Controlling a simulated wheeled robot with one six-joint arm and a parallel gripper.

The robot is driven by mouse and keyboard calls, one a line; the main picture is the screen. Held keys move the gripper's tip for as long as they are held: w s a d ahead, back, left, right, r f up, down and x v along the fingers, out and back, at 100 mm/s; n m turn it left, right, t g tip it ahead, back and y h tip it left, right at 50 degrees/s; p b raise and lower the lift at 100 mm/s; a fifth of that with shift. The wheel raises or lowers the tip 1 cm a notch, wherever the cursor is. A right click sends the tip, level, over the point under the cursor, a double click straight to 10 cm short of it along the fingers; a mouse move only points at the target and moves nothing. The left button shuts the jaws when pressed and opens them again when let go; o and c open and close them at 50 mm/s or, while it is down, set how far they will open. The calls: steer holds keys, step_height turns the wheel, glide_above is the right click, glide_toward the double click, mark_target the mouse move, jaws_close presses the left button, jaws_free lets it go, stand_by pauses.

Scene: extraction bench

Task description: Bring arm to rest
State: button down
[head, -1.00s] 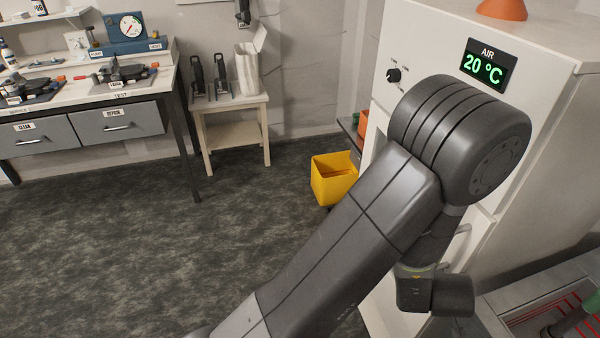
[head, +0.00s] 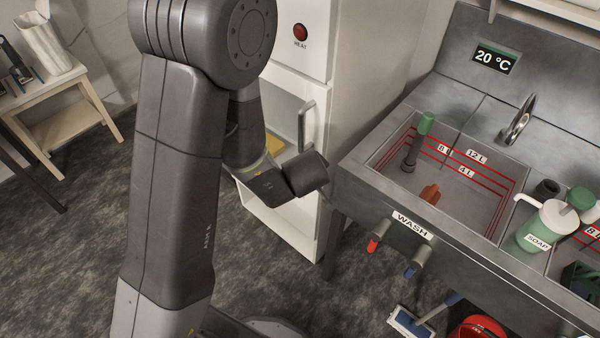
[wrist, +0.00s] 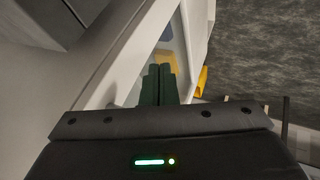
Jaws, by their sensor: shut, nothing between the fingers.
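My arm stands in the left half of the head view, bent at the elbow with the forearm pointing down. The fingers of my gripper are hidden in the head view behind the wrist. In the wrist view my gripper (wrist: 158,84) shows two dark green fingers side by side, shut with nothing between them. The wrist is in front of a white cabinet (head: 340,60) with a handle and an open lower part. I cannot tell whether the arm touches the cabinet.
A steel wash sink (head: 345,175) stands at the right, with a tap (head: 519,120), a green-topped tool (head: 418,140) and a soap jug (head: 545,228). A small table (head: 65,125) is at the far left. A red bucket (head: 478,329) and a brush (head: 410,323) are below the sink.

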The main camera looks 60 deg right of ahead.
steer(key=p+v, duration=0.2)
steer(key=v, duration=0.5)
steer(key=shift+a+r, duration=0.15)
steer(key=shift+r, duration=0.15)
